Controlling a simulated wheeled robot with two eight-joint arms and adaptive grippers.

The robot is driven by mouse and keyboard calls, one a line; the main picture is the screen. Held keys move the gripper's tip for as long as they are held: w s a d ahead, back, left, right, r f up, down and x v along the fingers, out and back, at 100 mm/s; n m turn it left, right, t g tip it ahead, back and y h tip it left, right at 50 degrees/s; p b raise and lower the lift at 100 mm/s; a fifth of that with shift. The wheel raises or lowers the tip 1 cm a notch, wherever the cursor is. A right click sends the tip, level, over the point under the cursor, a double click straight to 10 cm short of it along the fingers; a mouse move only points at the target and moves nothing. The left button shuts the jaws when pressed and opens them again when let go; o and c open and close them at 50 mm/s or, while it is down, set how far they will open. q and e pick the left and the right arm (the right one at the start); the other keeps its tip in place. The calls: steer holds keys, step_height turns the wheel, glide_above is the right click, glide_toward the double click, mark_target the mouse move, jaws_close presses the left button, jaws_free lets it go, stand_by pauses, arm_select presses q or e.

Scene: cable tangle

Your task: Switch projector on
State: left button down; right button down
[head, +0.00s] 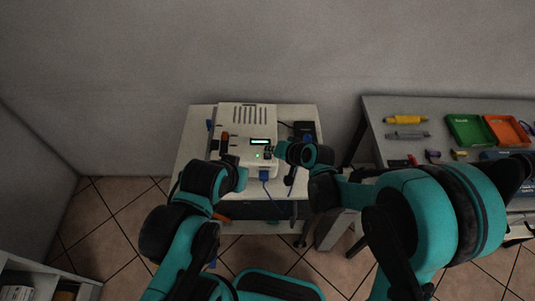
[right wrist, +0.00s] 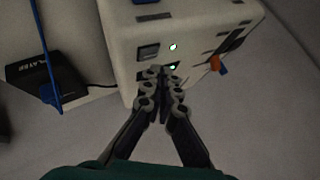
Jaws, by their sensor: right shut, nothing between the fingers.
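My right gripper (head: 270,152) is shut and empty at the projector's front right. In the right wrist view its fingertips (right wrist: 165,78) are at the lower green light, partly covering the area beside it; contact is unclear. My left gripper (head: 229,160) is at the projector's front left; its fingers are dark and small.
A black box (head: 304,130) sits right of the projector, labelled "PLAYER" in the wrist view (right wrist: 45,78). A blue plug (head: 264,174) and cables hang at the front. A grey table (head: 385,150) at right holds green (head: 468,130) and orange trays (head: 507,130).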

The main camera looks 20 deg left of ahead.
mark_target(271, 158)
steer(key=shift+d+r+p, duration=0.15)
steer(key=shift+r+p, duration=1.75)
steer(key=shift+r, duration=0.6)
steer(key=s+d+r+t+h+b, duration=0.1)
steer(key=s+d+r+h, duration=0.15)
steer(key=d, duration=0.55)
steer(key=s+d+r+h+b, duration=0.1)
steer(key=d+r, duration=0.2)
steer(key=d, duration=0.5)
steer(key=s+d+m+h+b, duration=0.1)
steer(key=s+d+h, duration=0.3)
steer(key=s+d, duration=0.9)
steer(key=d, duration=0.3)
steer(key=shift+t, duration=0.3)
